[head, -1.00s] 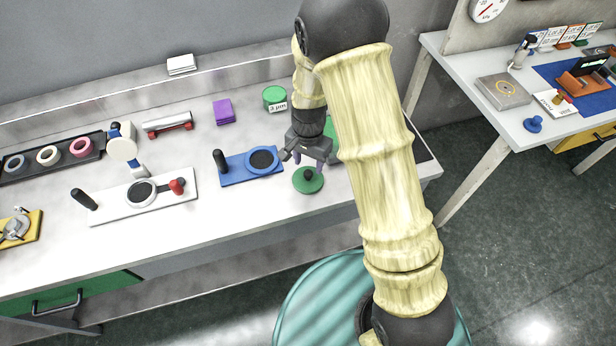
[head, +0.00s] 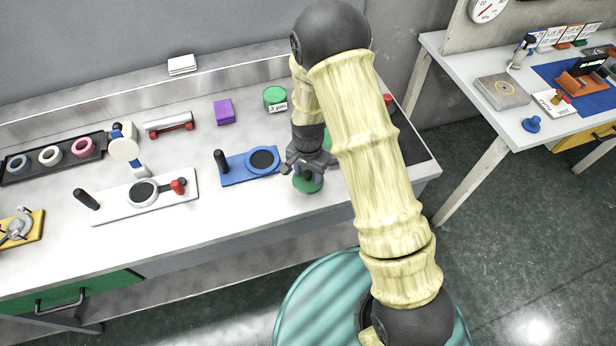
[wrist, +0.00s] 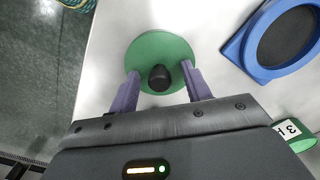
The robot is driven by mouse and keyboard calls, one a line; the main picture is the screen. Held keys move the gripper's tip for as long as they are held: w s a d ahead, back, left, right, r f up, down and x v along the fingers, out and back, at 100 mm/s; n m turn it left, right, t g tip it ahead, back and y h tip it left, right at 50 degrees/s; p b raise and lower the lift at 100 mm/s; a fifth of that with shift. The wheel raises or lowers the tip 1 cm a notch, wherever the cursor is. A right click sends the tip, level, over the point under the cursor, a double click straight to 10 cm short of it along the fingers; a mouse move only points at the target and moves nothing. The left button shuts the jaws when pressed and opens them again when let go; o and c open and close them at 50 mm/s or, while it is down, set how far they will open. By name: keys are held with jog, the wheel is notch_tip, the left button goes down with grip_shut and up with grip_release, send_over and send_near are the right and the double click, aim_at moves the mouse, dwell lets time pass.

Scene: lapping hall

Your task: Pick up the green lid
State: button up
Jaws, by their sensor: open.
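The green lid (head: 307,187) is a flat round disc with a black knob, lying on the workbench near its front edge. In the wrist view the green lid (wrist: 160,50) lies just ahead of my gripper (wrist: 160,84), and its black knob (wrist: 159,77) stands between the two purple fingers. The fingers are open, with a gap on both sides of the knob. In the head view my gripper (head: 307,178) is over the lid and hides part of it.
A blue plate (head: 250,166) with a round dark disc and black handle is left of the lid. A green jar (head: 275,98) labelled 3 µm stands behind. A white board (head: 143,195) lies farther left. Another green thing is partly hidden behind my arm.

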aim_at(308, 172)
grip_shut()
jog(key=shift+r, duration=0.15)
notch_tip(308, 172, up, 10)
jog(key=shift+f+b, duration=0.1)
jog(key=shift+b, duration=0.35)
